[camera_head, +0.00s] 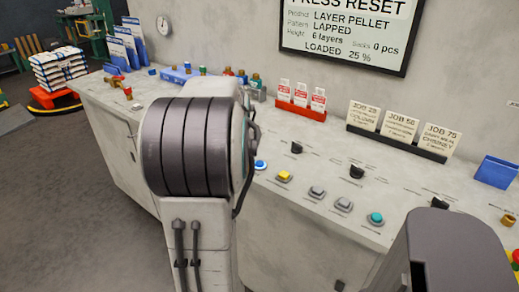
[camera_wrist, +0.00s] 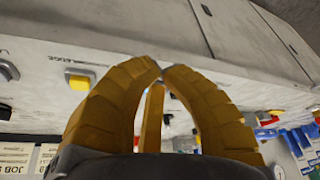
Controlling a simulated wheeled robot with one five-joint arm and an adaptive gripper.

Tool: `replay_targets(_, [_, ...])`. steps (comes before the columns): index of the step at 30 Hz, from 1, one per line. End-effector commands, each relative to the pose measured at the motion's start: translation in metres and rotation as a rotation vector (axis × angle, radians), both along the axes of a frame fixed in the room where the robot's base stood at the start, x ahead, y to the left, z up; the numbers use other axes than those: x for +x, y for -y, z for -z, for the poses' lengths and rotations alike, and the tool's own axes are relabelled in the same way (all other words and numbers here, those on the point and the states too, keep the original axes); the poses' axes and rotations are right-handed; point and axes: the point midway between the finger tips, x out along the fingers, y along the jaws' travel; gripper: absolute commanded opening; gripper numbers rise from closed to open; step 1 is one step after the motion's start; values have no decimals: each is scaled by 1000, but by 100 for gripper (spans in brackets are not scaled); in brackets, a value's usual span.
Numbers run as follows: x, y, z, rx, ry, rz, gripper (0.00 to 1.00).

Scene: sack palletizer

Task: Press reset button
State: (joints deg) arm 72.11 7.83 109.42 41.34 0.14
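The control desk carries a row of buttons: a blue round button (camera_head: 260,165), a yellow square button (camera_head: 284,176), two grey buttons (camera_head: 317,191) and a teal round button (camera_head: 376,218). Their labels are too small to read, so I cannot tell which is reset. In the wrist view, my gripper (camera_wrist: 164,69) has its yellow fingers curved together at the tips, with nothing seen held. The yellow button (camera_wrist: 78,82) is left of the fingers. A grey, rounded part (camera_wrist: 175,69) shows just behind the tips, mostly hidden. My arm hides the gripper in the head view.
A wall screen (camera_head: 345,32) reads "PRESS RESET". Black knobs (camera_head: 356,171) stand behind the buttons. Job cards (camera_head: 400,126) and a red card holder (camera_head: 300,110) line the back of the desk. A stack of sacks (camera_head: 58,68) is far left, with open floor before it.

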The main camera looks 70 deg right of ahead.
Motion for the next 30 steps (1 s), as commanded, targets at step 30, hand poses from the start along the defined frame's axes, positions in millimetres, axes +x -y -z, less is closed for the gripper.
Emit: replay_targets(30, [-20, 101, -79, -267, 75, 105, 0])
